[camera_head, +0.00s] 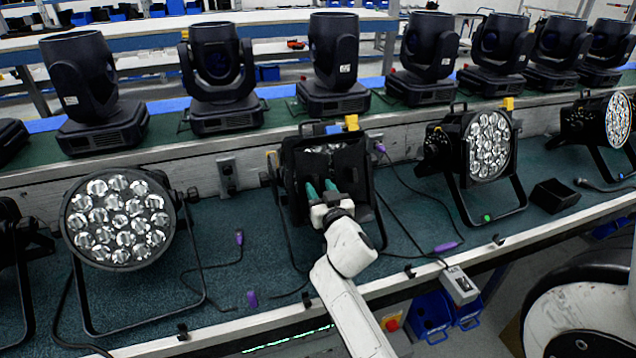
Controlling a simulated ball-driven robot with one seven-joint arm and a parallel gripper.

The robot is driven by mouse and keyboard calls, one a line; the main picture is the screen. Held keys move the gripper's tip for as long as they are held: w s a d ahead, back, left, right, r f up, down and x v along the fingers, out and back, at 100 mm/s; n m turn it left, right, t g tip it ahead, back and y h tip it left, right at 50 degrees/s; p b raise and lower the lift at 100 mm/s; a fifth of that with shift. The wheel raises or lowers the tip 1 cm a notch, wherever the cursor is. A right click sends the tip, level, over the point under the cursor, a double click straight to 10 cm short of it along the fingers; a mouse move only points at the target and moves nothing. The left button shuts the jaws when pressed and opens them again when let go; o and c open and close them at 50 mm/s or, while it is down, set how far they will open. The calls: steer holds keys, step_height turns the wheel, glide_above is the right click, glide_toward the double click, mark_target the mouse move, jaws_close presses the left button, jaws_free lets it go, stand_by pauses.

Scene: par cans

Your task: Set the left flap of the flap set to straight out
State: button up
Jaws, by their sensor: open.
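The flap set (354,166) is black and sits on the front of the middle par can on the green bench. Dark panels frame it, and a little of the shiny lens shows near its top. The left flap (290,165) seems to be the dark panel along its left side; its exact angle is hard to tell. My gripper (320,186) is open, with two green fingertips in front of the flap set's lower middle, right of the left flap. I cannot tell whether they touch it. The fingers and wrist hide the lower part of the set.
Cables with purple plugs (252,299) lie nearby. A small black bin (554,195) is at right. Moving heads (335,62) line the shelf behind.

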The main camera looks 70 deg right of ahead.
steer(key=shift+x, duration=1)
jaws_close()
